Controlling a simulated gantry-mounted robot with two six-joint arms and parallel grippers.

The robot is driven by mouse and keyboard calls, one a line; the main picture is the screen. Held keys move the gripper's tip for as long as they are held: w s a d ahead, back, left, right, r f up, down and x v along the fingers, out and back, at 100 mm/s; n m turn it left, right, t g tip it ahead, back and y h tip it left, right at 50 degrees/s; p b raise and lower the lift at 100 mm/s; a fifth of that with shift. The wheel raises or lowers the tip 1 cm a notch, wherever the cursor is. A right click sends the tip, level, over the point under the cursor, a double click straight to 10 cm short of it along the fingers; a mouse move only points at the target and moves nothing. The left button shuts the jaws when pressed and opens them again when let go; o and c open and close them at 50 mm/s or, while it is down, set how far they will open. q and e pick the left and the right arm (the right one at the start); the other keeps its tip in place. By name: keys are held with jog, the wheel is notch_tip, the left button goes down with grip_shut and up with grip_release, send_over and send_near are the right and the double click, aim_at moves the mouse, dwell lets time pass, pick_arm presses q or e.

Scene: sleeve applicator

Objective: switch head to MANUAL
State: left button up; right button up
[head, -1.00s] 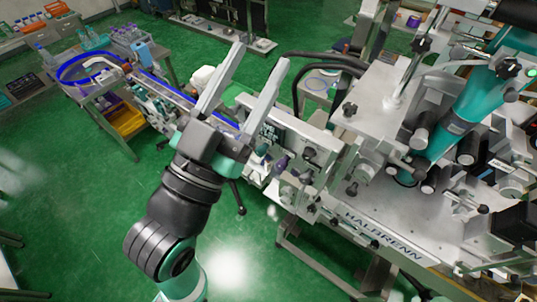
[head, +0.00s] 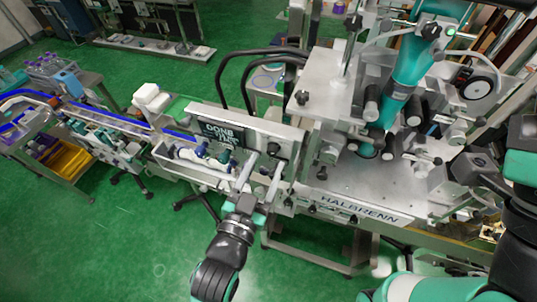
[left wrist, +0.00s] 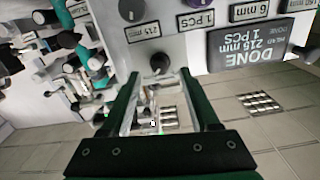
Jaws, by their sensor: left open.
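A dark round knob (left wrist: 159,64) sits at the panel's lower edge in the left wrist view. Another dark knob (left wrist: 131,9) and a purple one are further up. I cannot read a MANUAL label. My left gripper (head: 266,165) is open in front of the panel. In the left wrist view its fingers (left wrist: 160,78) stand either side of the lower knob; contact cannot be told. My right gripper is not in view.
The machine's steel deck (head: 345,180) with rollers and a teal column (head: 400,95) stands right of the panel. A conveyor with blue rails (head: 125,118) runs left, with a clear tray (head: 190,172) below the panel. Green floor (head: 130,235) is free in front.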

aim_at(273, 150)
pick_arm(q)
jog(key=shift+x, duration=1.4)
jog(key=shift+c, duration=0.2)
grip_shut()
